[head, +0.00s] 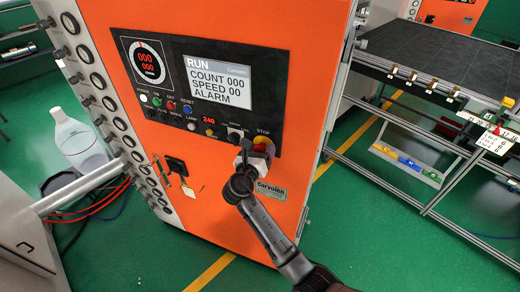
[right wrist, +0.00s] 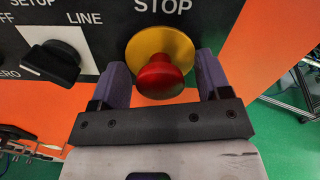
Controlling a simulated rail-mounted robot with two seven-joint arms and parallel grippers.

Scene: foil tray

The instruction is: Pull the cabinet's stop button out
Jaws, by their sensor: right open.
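The stop button (right wrist: 165,76) is a red mushroom knob on a yellow round base, below the word STOP on the orange cabinet's black panel. In the head view only part of its yellow and red (head: 262,142) shows, behind my right gripper (head: 254,158). My right gripper is open in front of the panel. In the right wrist view its two purple-grey fingers (right wrist: 163,80) stand on the left and right of the button, with narrow gaps beside the red knob. Depth between fingertips and panel is hard to tell. My left gripper is out of view.
A black LINE selector knob (right wrist: 52,63) sits just left of the button. The panel also carries a display (head: 216,80) and several small buttons. A lower black switch (head: 176,166) is on the cabinet front. A dark-topped table (head: 440,60) stands at the right.

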